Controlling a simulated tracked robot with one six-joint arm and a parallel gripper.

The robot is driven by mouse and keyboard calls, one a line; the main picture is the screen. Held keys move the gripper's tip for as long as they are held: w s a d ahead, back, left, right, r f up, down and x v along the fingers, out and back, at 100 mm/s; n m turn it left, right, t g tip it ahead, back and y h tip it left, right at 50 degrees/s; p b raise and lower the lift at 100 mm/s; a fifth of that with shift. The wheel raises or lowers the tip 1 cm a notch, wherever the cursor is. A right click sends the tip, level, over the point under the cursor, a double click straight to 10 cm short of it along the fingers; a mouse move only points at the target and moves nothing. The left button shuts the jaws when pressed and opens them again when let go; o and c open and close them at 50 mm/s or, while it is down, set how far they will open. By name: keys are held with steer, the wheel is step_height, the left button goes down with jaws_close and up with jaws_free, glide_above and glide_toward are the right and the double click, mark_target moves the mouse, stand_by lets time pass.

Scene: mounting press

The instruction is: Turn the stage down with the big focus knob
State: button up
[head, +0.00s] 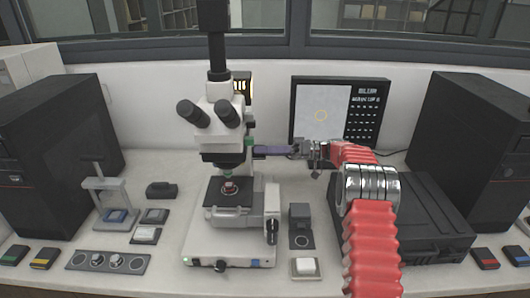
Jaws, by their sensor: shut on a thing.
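The microscope (219,110) stands in the middle of the bench. Its dark stage (216,192) carries a small round mount with a red centre (229,187). A black focus knob (271,233) shows low on the right side of the stand; its smaller details cannot be made out. My gripper (293,151) is right of the microscope head, well above the knob and apart from it. It is shut on the right end of a flat purple bar (271,151). The bar's left end meets the head near a green part; I cannot tell how far it goes in.
A small press (104,194) and a panel with round dials (107,262) stand left. A grey block (299,214) and a white-topped switch (304,267) sit right of the base. A black case (425,225) lies further right. A screen (335,112) stands behind.

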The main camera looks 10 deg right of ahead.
steer(key=shift+f, duration=0.35)
steer(key=o, duration=0.8)
steer(key=shift+c, duration=0.2)
steer(key=o, duration=0.3)
steer(key=shift+r, duration=0.15)
steer(key=shift+r, duration=0.1)
step_height(320, 180, up, 10)
steer(key=shift+f, duration=0.1)
